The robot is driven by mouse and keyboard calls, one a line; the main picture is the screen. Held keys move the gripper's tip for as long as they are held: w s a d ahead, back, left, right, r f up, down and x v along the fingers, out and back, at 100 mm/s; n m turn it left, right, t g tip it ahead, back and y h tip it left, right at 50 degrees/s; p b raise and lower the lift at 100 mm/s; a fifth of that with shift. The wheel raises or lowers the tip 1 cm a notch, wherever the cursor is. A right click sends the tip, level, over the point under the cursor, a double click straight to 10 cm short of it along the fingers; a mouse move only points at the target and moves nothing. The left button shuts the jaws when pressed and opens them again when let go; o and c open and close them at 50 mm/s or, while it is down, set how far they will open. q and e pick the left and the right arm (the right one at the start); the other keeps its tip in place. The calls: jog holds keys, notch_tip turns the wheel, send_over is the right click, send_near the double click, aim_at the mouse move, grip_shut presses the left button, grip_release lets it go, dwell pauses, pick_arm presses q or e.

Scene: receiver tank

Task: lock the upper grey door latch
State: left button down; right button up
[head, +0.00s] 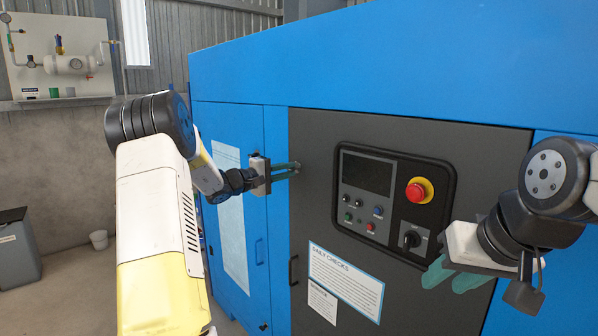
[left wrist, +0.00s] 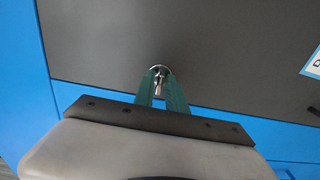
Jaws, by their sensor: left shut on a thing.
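The upper latch is a small round metal fitting with a narrow tab (left wrist: 160,75), near the edge of the dark grey door (left wrist: 225,45). In the head view the same door (head: 400,130) fills the middle of the blue cabinet. My left gripper (head: 296,168) is at the door's upper left edge, its green fingers pointing at the door. In the left wrist view the fingers (left wrist: 161,84) are shut on the latch tab. The latch is mostly hidden by the fingers in the head view. My right gripper (head: 452,278) hangs in front of the door's lower right, open and empty.
A control panel (head: 393,200) with a red stop button (head: 419,190) and a rotary switch (head: 410,240) sits on the door. A dark handle (head: 293,270) is below the left gripper. A blue side door (head: 253,200) stands left; a grey bin (head: 18,250) is farther left.

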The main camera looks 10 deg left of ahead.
dwell(0.3)
pick_arm(q)
jog(key=c, duration=1.5)
grip_release()
jog(key=shift+c, duration=0.2)
jog(key=v, duration=0.7)
jog(key=shift+s+a, duration=0.25)
jog(key=shift+s, duration=0.1)
